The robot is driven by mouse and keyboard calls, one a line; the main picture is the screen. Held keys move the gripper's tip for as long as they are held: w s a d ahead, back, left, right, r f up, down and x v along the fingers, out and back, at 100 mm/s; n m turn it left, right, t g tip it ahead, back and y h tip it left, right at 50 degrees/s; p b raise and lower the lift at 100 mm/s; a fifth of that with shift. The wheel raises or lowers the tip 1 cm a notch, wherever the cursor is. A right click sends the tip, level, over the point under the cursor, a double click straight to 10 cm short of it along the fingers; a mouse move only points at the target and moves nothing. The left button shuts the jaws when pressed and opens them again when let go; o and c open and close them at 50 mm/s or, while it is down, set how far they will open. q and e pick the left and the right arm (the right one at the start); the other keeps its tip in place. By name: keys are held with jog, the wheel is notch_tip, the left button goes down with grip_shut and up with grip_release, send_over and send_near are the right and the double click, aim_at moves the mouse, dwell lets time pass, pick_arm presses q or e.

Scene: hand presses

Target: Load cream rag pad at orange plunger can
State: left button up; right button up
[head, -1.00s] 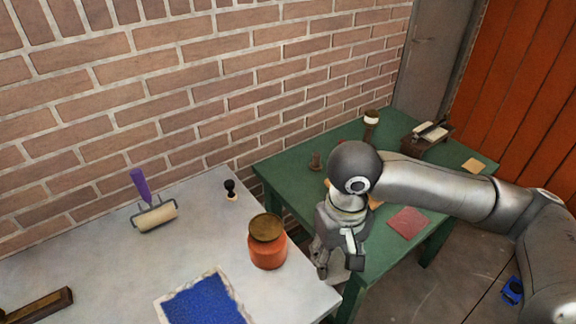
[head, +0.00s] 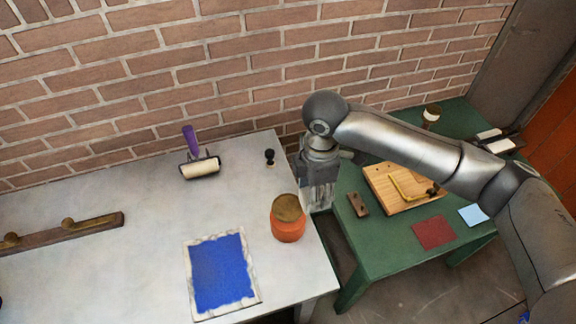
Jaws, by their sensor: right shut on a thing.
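The orange plunger can (head: 288,230) stands upright on the pale table near its right edge, with a brownish dished top (head: 288,207). My right gripper (head: 319,206) points down just right of the can, over the table's right edge. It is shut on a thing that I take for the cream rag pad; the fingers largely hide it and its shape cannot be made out. I see a gap between the gripper and the can's top. My left gripper is not in view.
The pale table (head: 110,270) holds a purple-handled roller (head: 200,167), a small black stamp (head: 269,157) and a blue inked slab (head: 221,272). On the green table (head: 375,262) are a wooden board (head: 385,175), a brown block (head: 357,204), a red pad (head: 433,232) and a light blue pad (head: 473,215).

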jog(key=w+a+r+n+p, duration=0.2)
jog(key=a+n+p, duration=0.3)
jog(key=n, duration=0.4)
jog(key=f+b, duration=0.4)
jog(key=b, duration=0.1)
jog(key=f+b, duration=0.2)
jog(key=b, duration=0.1)
jog(key=shift+a, duration=0.4)
jog(key=shift+s+f, duration=0.1)
jog(key=shift+f, duration=0.4)
dwell(0.4)
jog(key=shift+s+f, duration=0.1)
dwell(1.9)
notch_tip(320, 180, up, 7)
jog(key=p, duration=0.7)
jog(key=shift+p, duration=0.4)
dwell(0.4)
